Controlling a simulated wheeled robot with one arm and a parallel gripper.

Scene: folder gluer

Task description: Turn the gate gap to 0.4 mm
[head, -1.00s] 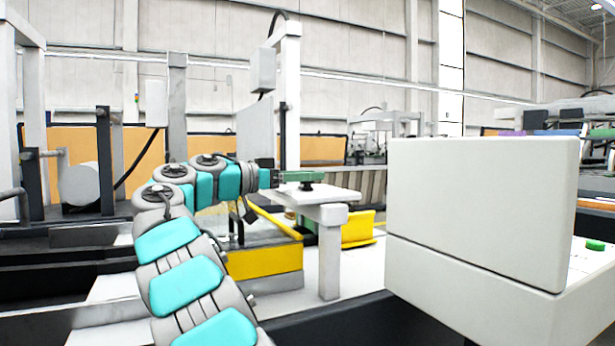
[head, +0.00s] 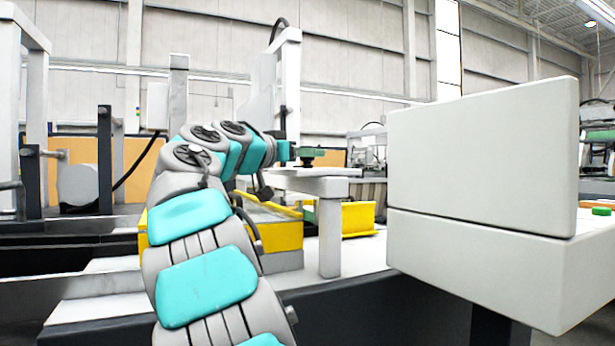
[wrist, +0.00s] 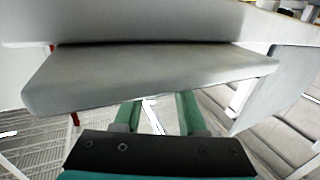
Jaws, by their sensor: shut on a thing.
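My gripper (head: 309,153) is at the middle of the head view, its green fingers at a small dark knob (head: 306,161) just above the white bracket top (head: 318,185). It is shut on this knob, whose grip is mostly covered by the fingers. In the wrist view, the green fingers of my gripper (wrist: 157,105) stand apart with their tips hidden behind the edge of a grey plate (wrist: 150,72). The knob cannot be made out there. No scale or gap reading is legible in either view.
A large pale box (head: 480,165) fills the right of the head view, close to me. A yellow guard (head: 357,219) stands behind the bracket leg. A white post (head: 292,85) rises behind my gripper. A green button (head: 601,211) sits at the far right.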

